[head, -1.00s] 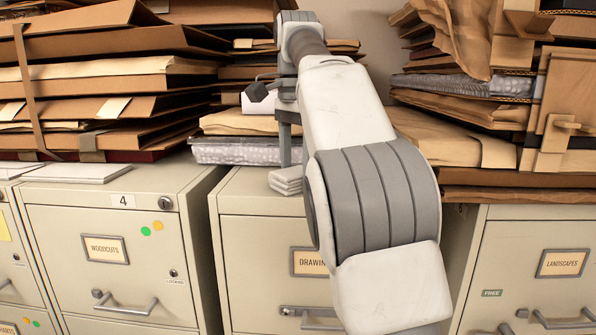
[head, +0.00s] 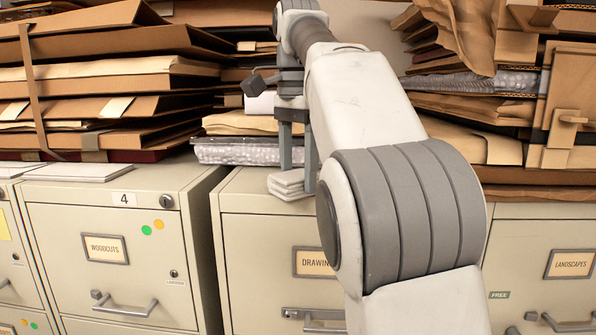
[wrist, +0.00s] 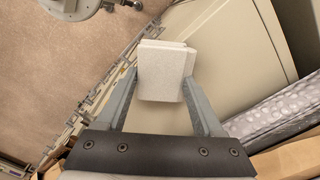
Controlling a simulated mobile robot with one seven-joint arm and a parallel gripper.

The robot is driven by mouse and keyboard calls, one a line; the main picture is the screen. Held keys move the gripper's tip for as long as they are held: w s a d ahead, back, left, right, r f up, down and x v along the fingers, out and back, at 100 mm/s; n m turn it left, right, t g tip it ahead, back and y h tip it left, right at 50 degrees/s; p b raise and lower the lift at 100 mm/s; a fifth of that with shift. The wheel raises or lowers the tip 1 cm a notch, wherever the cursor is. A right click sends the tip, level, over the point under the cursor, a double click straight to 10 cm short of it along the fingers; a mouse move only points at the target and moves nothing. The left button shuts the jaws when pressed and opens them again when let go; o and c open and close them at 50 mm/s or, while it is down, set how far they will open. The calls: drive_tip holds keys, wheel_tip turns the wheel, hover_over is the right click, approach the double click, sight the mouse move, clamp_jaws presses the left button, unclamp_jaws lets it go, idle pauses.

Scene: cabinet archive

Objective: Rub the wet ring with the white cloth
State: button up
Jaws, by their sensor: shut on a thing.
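The white cloth (head: 287,184) is a folded, stacked pad at the front edge of the middle cabinet's top. It also shows in the wrist view (wrist: 164,71), between the two grey fingers. My gripper (head: 298,178) points down over the cabinet top and is shut on the cloth, one finger on each side. Whether the cloth touches the cabinet top or is just above it, I cannot tell. I do not see the wet ring in either view; the cloth and my arm hide part of the cabinet top.
The middle cabinet (head: 255,202) is labelled "Drawings", partly hidden by my arm. The Woodcuts cabinet (head: 60,215) stands left, the Landscapes cabinet (head: 535,235) right. Folder stacks (head: 110,90) and a bubble-wrapped parcel (head: 245,151) crowd the back. Bare top (wrist: 235,50) lies beside the cloth.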

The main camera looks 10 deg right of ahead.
drive_tip(key=shift+r+p, duration=2.95)
drive_tip(key=shift+r, duration=0.05)
